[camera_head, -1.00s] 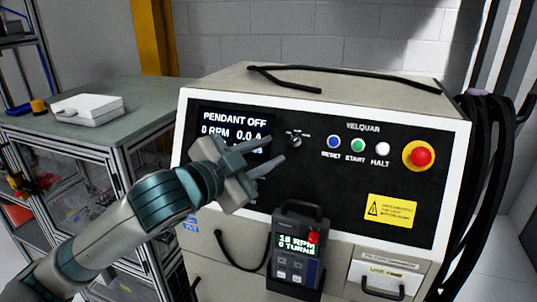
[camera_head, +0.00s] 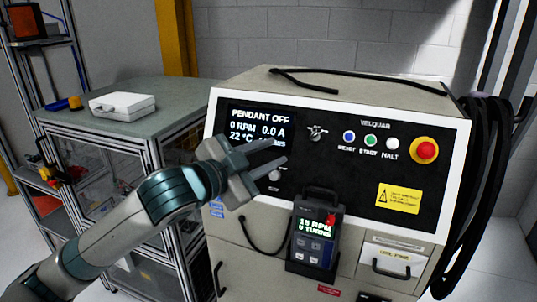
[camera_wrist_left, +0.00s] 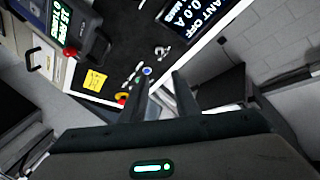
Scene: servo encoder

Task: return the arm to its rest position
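My left gripper (camera_head: 268,161) is open and empty in the head view, its two fingers spread in front of the control cabinet's black panel (camera_head: 365,180). It covers part of the display (camera_head: 258,120), which reads PENDANT OFF and 0 RPM. In the left wrist view the fingers (camera_wrist_left: 158,98) are apart with nothing between them. The pendant (camera_head: 315,235) hangs on the cabinet front below and right of the gripper; its screen reads 15 RPM and 0 TURNS. I cannot tell whether the fingers touch the panel. My right gripper is in neither view.
The panel carries a toggle switch (camera_head: 317,132), a knob (camera_head: 275,175), several small buttons and a red stop button (camera_head: 425,151). A white case (camera_head: 122,104) lies on the workbench (camera_head: 165,95) at left. Black cables (camera_head: 488,160) hang at the cabinet's right side.

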